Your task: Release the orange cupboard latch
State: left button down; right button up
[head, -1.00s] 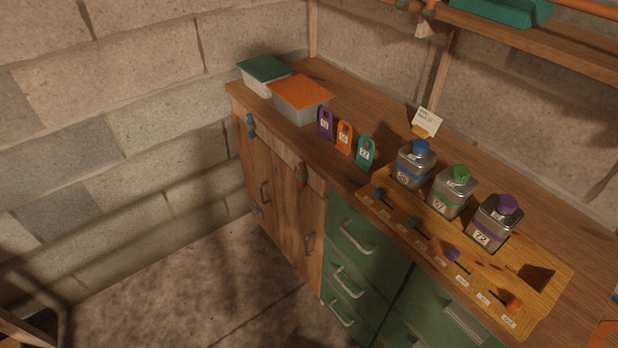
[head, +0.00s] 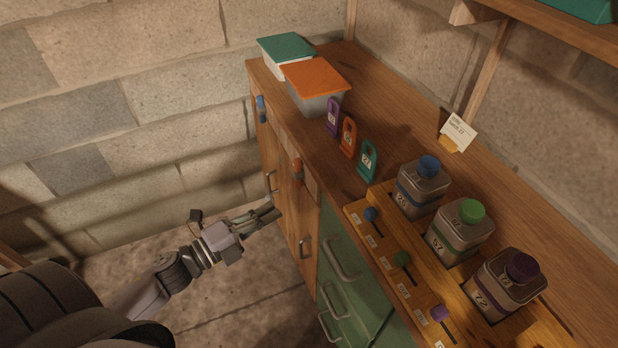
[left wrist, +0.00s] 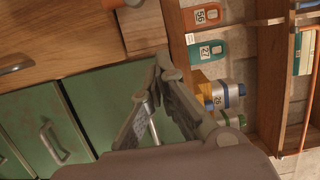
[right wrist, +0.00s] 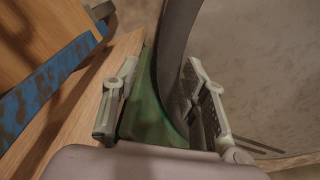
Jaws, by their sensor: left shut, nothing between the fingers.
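The orange latch (head: 297,172) sits on the upper front of the wooden cupboard, just below the counter edge. In the left wrist view an orange part, apparently this latch (left wrist: 118,3), is cut off by the top edge. My left gripper (head: 272,211) is shut and empty in front of the cupboard doors, lower and left of the latch in the head view. Its fingertips (left wrist: 160,62) meet in the left wrist view, apart from the latch. My right gripper (right wrist: 160,95) is open, seen only in its wrist view, where a dark curved shape and a green surface show between its fingers.
A blue latch (head: 261,108) is farther along the cupboard front. Door handles (head: 305,246) and green drawer handles (head: 338,262) stick out. Tags, lidded boxes (head: 316,88) and bottles (head: 460,229) stand on the counter. The floor beside the cupboard looks clear.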

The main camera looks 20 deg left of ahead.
aim_at(308, 172)
pick_arm(q)
jog(key=x, duration=0.4)
jog(key=p+x, duration=0.1)
jog(key=x, duration=0.4)
jog(key=shift+w+d+r, duration=0.1)
jog(key=shift+w+r, duration=0.15)
jog(key=shift+w, duration=0.1)
jog(key=shift+w+a+f+p, duration=0.15)
jog(key=shift+w+a+p, duration=0.25)
jog(key=shift+w+a, duration=1)
jog(key=shift+w, duration=0.05)
pick_arm(e)
jog(key=shift+s+a+r, duration=0.1)
jog(key=shift+s+r, duration=0.05)
jog(key=shift+r, duration=0.75)
jog(key=shift+a+r, duration=0.1)
pick_arm(q)
jog(key=shift+n+p, duration=0.4)
jog(key=shift+p, duration=0.2)
pick_arm(e)
jog(key=shift+a+r, duration=0.2)
jog(key=shift+r, duration=0.3)
pick_arm(q)
jog(key=shift+w+a+r+p, duration=0.1)
jog(key=shift+r+p, duration=0.2)
jog(key=shift+p, duration=0.05)
pick_arm(e)
jog(key=shift+r, duration=0.35)
